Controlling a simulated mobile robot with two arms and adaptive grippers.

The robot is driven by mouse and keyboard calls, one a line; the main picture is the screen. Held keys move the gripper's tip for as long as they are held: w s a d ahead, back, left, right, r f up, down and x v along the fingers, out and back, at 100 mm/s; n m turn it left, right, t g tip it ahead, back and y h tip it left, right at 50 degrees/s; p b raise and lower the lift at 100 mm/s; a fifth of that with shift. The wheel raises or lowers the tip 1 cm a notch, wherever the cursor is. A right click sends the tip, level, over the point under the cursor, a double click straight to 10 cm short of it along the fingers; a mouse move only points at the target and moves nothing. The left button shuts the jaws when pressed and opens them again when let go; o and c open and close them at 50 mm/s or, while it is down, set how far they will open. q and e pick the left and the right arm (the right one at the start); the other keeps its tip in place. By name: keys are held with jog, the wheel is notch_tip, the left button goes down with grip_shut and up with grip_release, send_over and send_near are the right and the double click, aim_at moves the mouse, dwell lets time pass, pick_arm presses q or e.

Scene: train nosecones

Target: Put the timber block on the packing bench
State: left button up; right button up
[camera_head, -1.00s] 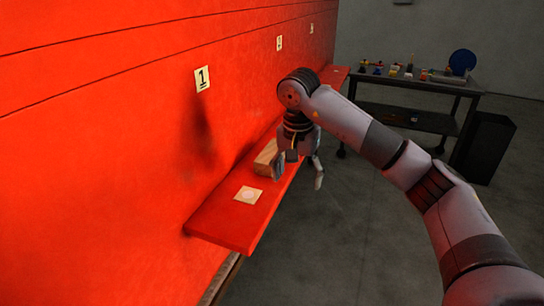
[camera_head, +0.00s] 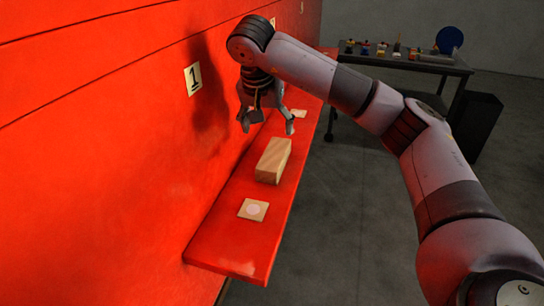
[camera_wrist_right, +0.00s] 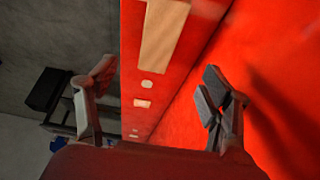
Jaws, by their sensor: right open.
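The timber block (camera_head: 273,160) lies on the red shelf along the red wall, beyond a small square tag with a pale disc. My right gripper (camera_head: 267,128) is open and empty above the shelf, behind the block in the head view and apart from it. In the right wrist view the block (camera_wrist_right: 163,30) shows at the top, beyond the spread fingers (camera_wrist_right: 160,95). A dark table (camera_head: 425,64) with small items stands at the back right; I cannot tell if it is the packing bench. My left gripper is out of view.
The red shelf (camera_head: 225,250) sticks out from the wall at a sign marked 1 (camera_head: 193,79). The square tag (camera_head: 253,210) lies near its front end. A black bin (camera_head: 478,125) stands beside the dark table. Grey floor is open right of the shelf.

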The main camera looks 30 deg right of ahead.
aim_at(274, 153)
jog(key=p+x, duration=0.1)
jog(key=x, duration=0.3)
jog(key=shift+s, duration=0.15)
jog(key=shift+x, duration=1.05)
jog(key=x, duration=0.1)
jog(key=p+x, duration=0.1)
jog(key=x, duration=0.1)
jog(key=shift+w+r, duration=0.1)
jog(key=shift+w, duration=0.15)
jog(key=shift+d, duration=0.1)
jog(key=shift+w+d+f+p, duration=0.1)
jog(key=shift+d+f+p, duration=0.1)
jog(key=shift+f+p, duration=0.35)
jog(key=p+x, duration=0.1)
jog(key=x, duration=0.2)
jog(key=shift+w+d+f+p, duration=0.1)
jog(key=shift+d+f+p, duration=0.1)
jog(key=shift+p, duration=0.1)
jog(key=shift+f, duration=0.25)
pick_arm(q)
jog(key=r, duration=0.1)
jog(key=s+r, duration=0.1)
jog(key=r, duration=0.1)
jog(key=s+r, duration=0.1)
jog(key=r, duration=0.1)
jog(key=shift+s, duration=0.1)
pick_arm(e)
jog(key=shift+c, duration=0.3)
